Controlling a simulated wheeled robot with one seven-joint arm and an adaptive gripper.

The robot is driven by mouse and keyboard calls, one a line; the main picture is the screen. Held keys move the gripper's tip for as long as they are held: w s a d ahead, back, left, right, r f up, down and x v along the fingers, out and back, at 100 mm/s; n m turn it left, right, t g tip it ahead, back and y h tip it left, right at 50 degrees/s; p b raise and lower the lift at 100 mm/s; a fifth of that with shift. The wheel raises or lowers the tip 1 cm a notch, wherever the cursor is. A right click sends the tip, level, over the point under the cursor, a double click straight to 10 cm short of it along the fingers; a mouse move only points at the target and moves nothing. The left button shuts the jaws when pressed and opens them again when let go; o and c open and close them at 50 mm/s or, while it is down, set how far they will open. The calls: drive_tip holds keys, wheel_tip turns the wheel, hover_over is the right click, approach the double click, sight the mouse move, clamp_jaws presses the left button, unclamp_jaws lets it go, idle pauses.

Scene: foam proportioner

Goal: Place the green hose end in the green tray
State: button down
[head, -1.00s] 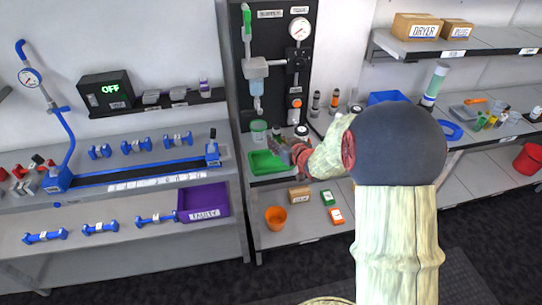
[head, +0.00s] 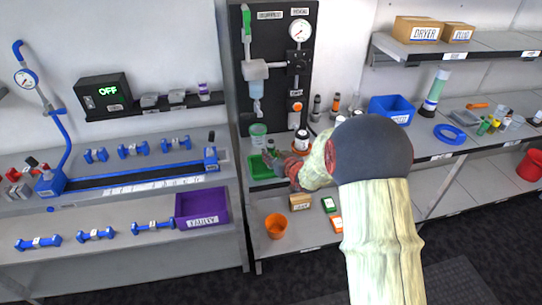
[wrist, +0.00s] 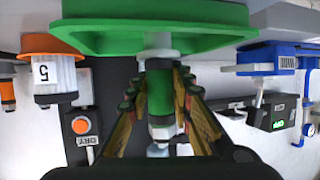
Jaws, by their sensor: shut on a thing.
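My gripper (wrist: 160,103) is shut on the green hose end (wrist: 159,92), a grey fitting with a green band, in the wrist view. The green tray (wrist: 90,38) fills the top of that view, and the grey tip of the hose end overlaps its rim in the picture. I cannot tell whether they touch. In the head view the green tray (head: 254,172) lies on the middle bench, and my gripper (head: 274,158) is at its right side, over part of it. The hose end is small and partly covered by the gripper there.
A dark panel with a gauge (head: 299,32) stands behind the tray. An orange cup (head: 276,225) and small boxes are on the shelf below. A purple bin (head: 202,208) is at left.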

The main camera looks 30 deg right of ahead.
drive_tip(key=shift+f, duration=0.15)
drive_tip(key=c, duration=1.6)
unclamp_jaws()
